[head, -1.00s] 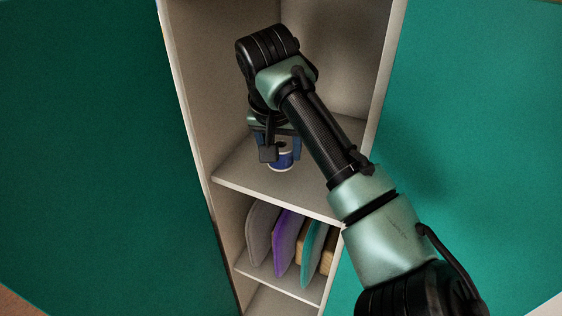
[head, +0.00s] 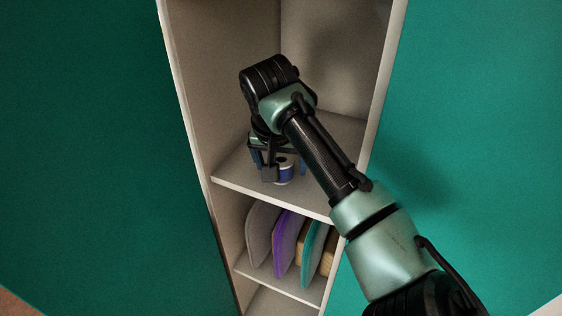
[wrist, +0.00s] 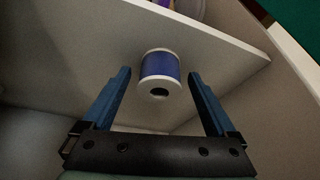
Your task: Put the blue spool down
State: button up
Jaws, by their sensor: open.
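The blue spool (wrist: 160,70), with white rims and a dark centre hole, stands on the upper shelf (head: 311,199). In the head view the spool (head: 285,175) is partly hidden behind my gripper. My gripper (wrist: 160,78) is open in the wrist view, with one blue finger on each side of the spool and a clear gap to both. In the head view my gripper (head: 283,170) is low over the shelf, around the spool.
The shelf stands in a narrow cabinet with side walls close on the left (head: 193,110) and right (head: 381,80). On the lower shelf, several upright boards stand side by side, including a purple one (head: 288,240) and a teal one (head: 313,250). Bare shelf lies around the spool.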

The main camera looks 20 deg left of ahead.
jog(key=shift+r, duration=0.3)
jog(key=p+v, duration=0.1)
jog(key=v, duration=1)
jog(key=shift+s+r, duration=0.3)
jog(key=shift+r, duration=0.05)
